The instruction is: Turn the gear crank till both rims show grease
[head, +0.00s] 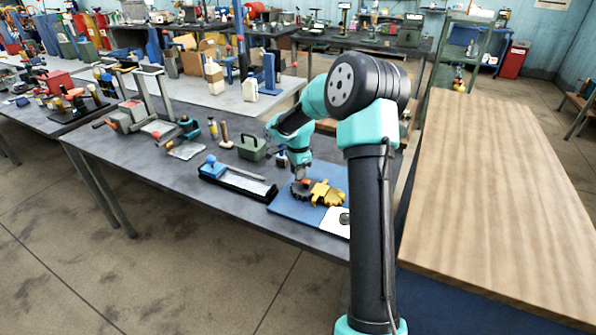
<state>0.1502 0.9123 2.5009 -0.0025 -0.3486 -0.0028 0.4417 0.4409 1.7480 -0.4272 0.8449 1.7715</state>
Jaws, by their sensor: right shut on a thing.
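A dark gear (299,190) and a golden gear (326,194) sit side by side on a blue board (284,206) near the table's right end. My right gripper (302,179) reaches down over the dark gear. It is shut on a small orange-red crank knob (306,181) there; the fingers and the crank are small and partly hidden. I cannot make out grease on either rim at this size. My right arm hides the board's right edge. My left gripper is not in view.
Left of the board lie a black tray (238,186) with a blue-handled tool and a green box (252,148). A small bottle (281,158) stands behind the gripper. Grey frames (140,112) stand farther left. A wooden tabletop (500,190) at right is bare.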

